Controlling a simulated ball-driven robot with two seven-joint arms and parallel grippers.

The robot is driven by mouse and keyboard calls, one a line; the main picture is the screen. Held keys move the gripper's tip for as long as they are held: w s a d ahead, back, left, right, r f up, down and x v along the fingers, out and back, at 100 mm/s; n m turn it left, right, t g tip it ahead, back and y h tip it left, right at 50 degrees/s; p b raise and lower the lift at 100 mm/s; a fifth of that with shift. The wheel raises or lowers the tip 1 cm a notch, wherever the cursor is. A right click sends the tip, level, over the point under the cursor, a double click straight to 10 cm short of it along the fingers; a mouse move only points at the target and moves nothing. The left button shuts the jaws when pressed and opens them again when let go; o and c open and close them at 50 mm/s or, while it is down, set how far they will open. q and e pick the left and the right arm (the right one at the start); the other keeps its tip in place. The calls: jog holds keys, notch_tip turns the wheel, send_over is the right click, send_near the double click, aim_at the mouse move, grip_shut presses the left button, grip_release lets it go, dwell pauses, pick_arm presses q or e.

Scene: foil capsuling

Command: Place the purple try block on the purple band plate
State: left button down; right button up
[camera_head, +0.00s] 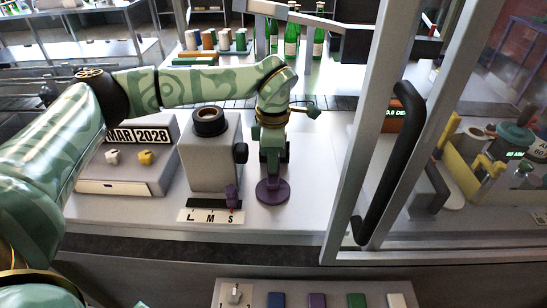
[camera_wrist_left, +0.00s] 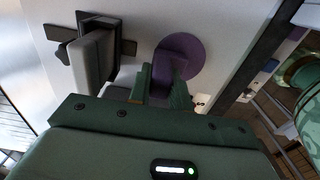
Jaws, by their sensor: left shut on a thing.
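My left gripper (camera_head: 272,168) points down over the round purple band plate (camera_head: 284,194) on the white counter. In the left wrist view, the gripper (camera_wrist_left: 165,88) is shut on the purple try block (camera_wrist_left: 167,64). The block overlaps the round plate (camera_wrist_left: 189,48) behind it. The fingers hide part of the block, and I cannot tell whether it touches the plate. My right gripper is not in view.
A grey machine with a dark round top (camera_head: 210,122) stands left of the gripper, with an L M S scale (camera_head: 211,217) before it. A date box (camera_head: 130,160) is farther left. A door frame with a black handle (camera_head: 390,160) is on the right. Coloured blocks lie in front.

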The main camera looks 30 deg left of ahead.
pick_arm(q)
jog(key=c, duration=1.3)
grip_release()
notch_tip(320, 180, up, 12)
jog(key=p, duration=0.2)
jog(key=shift+r, duration=0.15)
